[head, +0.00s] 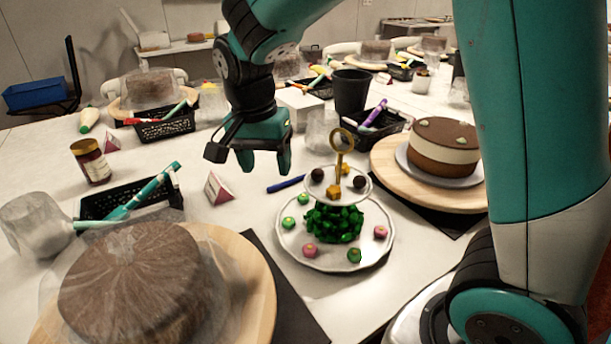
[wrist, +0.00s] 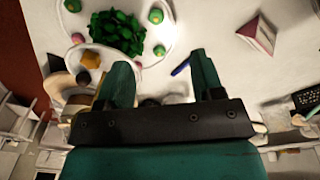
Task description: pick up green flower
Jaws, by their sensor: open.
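Small green flowers (head: 303,198) lie on the lower plate (head: 284,243) of a two-tier white stand, one at its back left, one at its left (head: 288,223) and one at its front (head: 354,255). In the wrist view, green flowers show at the plate's right side (wrist: 155,16), nearer the fingers (wrist: 159,50) and at the top left (wrist: 72,5). A dark green leafy heap (head: 334,224) fills the plate's middle. My gripper (head: 264,165) is open and empty, above the table and behind-left of the stand. Its spread fingers (wrist: 161,62) also show in the wrist view.
The stand's gold ring handle (head: 341,141) rises above the upper tier. Pink flowers (head: 381,232) share the lower plate. A blue pen (head: 286,184) and a pink-and-white card (head: 218,189) lie nearby. Cakes on wooden boards flank the stand: a wrapped one (head: 140,275) and a layered one (head: 445,149).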

